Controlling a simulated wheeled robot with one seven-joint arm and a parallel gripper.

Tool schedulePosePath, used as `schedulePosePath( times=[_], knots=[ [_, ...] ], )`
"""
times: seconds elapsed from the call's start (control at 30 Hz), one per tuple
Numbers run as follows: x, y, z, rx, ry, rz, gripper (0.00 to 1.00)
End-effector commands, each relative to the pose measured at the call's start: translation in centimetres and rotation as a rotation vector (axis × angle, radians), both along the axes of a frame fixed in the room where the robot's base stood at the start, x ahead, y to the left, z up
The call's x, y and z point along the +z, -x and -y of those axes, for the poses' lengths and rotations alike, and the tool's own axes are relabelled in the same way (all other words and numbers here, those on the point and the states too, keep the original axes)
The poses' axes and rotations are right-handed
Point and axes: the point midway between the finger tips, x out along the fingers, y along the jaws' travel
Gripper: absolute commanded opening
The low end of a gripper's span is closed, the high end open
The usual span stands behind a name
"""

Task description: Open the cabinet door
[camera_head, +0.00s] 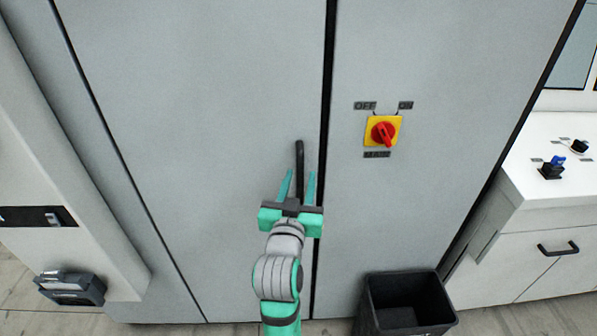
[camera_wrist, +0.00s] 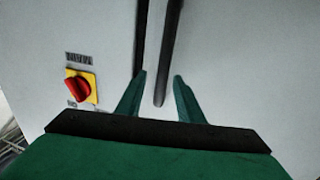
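The grey cabinet's left door (camera_head: 200,110) is shut, with a dark vertical gap between it and the right door (camera_head: 400,210). A black upright bar handle (camera_head: 299,158) sits on the left door near that gap; it also shows in the wrist view (camera_wrist: 168,60). My gripper (camera_head: 298,182) is open, its two teal fingers pointing at the door around the handle's lower end. In the wrist view, the handle's end lies between the fingertips (camera_wrist: 158,82), with space on both sides.
A red rotary switch on a yellow plate (camera_head: 383,132) is on the right door. A black bin (camera_head: 405,302) stands on the floor at the lower right. A white counter (camera_head: 530,200) with knobs is at the right.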

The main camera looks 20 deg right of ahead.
Motion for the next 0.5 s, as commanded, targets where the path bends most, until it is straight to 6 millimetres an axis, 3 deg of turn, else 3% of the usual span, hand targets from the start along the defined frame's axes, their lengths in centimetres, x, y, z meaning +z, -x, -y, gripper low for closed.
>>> schedulePosePath(
  times=[0.2, 0.5],
  knots=[
    [0.0, -2.7, 0.9, 0.006, 0.001, 0.0, 0.34],
    [-0.1, -3.6, 1.3, 0.007, 0.0, -0.001, 0.34]
  ],
)
